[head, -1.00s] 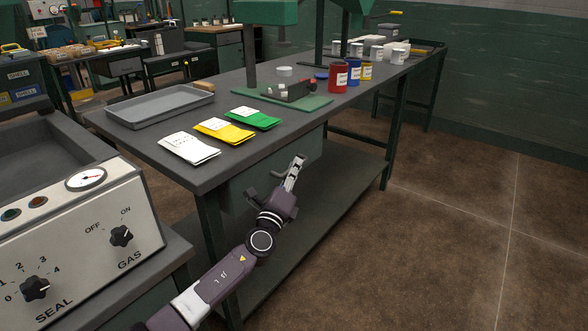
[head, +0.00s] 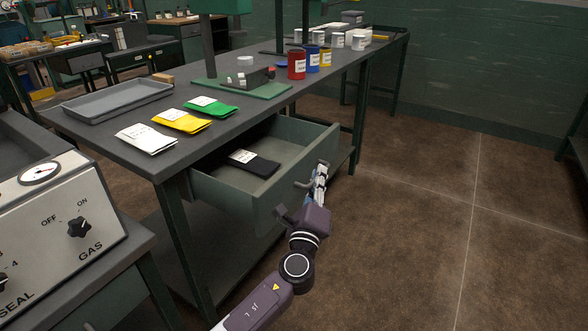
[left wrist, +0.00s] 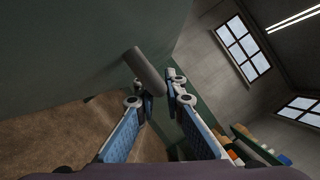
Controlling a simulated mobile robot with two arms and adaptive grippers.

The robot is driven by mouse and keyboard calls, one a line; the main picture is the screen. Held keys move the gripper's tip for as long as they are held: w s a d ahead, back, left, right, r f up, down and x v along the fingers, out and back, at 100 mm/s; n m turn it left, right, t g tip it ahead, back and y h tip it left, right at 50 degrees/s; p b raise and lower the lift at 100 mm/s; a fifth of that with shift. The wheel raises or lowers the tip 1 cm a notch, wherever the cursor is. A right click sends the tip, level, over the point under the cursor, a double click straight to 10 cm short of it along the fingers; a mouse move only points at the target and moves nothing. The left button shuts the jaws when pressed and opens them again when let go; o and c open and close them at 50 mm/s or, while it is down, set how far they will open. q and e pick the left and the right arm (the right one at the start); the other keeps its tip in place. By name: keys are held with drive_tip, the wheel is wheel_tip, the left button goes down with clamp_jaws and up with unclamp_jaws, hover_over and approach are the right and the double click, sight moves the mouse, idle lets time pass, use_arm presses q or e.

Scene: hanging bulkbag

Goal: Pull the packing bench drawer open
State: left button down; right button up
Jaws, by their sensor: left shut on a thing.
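The packing bench drawer (head: 232,196) is pulled out from under the bench top, and its inside shows. A folded black packet with a white label (head: 262,164) lies in it. My left gripper (head: 317,180) is at the drawer's front panel, shut on the handle (head: 301,184). In the left wrist view, the handle is a grey bar (left wrist: 143,68) that runs down between the fingertips (left wrist: 160,88) against the green front. Where the fingers touch the bar is partly hidden. My right gripper is not in view.
The packing bench top (head: 225,130) holds a grey tray (head: 118,98), white, yellow and green packets, and red, blue and yellow cans. A sealing machine (head: 65,215) stands at left. The floor at right (head: 430,240) is clear.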

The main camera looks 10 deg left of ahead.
use_arm(q)
drive_tip(key=s+d+b, duration=0.1)
drive_tip(key=s+d, duration=0.2)
drive_tip(key=d, duration=0.4)
drive_tip(key=shift+d, duration=0.4)
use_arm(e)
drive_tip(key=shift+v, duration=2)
use_arm(q)
drive_tip(key=shift+f, duration=0.1)
drive_tip(key=c, duration=2.3)
unclamp_jaws()
drive_tip(key=shift+w, duration=0.1)
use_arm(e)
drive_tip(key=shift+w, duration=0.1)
use_arm(q)
drive_tip(key=v, duration=1.2)
